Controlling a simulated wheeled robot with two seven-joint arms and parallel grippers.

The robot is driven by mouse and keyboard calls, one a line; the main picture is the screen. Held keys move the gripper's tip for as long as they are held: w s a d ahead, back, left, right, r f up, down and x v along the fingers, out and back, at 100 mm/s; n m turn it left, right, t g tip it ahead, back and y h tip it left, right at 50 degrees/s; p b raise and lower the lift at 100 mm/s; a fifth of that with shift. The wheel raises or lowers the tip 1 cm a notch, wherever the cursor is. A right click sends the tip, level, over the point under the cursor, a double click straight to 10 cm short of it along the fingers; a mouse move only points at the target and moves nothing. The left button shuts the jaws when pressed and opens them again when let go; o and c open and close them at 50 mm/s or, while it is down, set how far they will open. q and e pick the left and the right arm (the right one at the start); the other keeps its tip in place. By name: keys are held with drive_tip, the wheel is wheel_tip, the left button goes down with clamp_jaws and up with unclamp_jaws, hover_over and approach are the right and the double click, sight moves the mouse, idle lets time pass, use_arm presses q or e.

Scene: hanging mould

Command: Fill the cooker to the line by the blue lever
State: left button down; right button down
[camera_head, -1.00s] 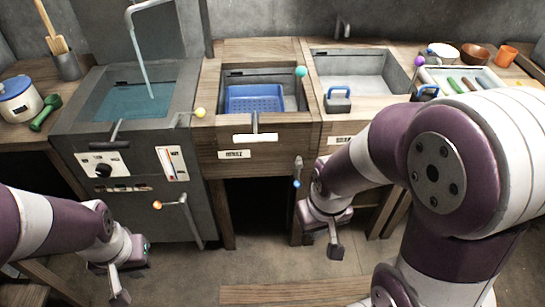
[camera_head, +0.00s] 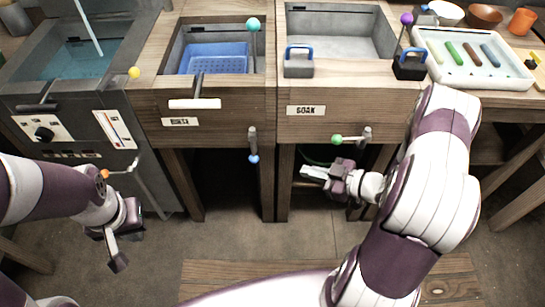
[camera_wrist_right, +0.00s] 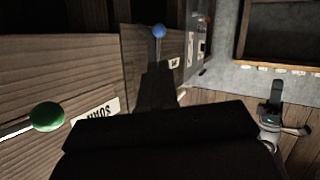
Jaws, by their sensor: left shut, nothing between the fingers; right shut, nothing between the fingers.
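The cooker (camera_head: 20,88) is the grey basin at the far left in the head view, with water (camera_head: 80,60) in it and a pale stream (camera_head: 88,28) falling in. A gauge panel (camera_head: 115,130) is on its front; its level is too small to read. The blue lever (camera_head: 253,158) hangs down under the RINSE basin; its blue ball also shows in the right wrist view (camera_wrist_right: 160,31). My right gripper (camera_head: 312,172) is shut and empty, right of the blue lever and below the green lever. My left gripper (camera_head: 115,262) is shut and empty, low in front of the cooker.
The green lever (camera_head: 337,140) sticks out under the SOAK basin (camera_head: 340,45); it also shows in the wrist view (camera_wrist_right: 47,116). An orange-knobbed lever (camera_head: 104,174) is near my left forearm. A blue-handled block (camera_head: 298,62) stands at the SOAK basin. A white tray (camera_head: 470,78) is at right.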

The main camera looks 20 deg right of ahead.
drive_tip(key=shift+d, duration=0.1)
drive_tip(key=b, duration=0.4)
approach(258, 159)
drive_tip(key=shift+x, duration=3.5)
drive_tip(key=shift+f, duration=0.1)
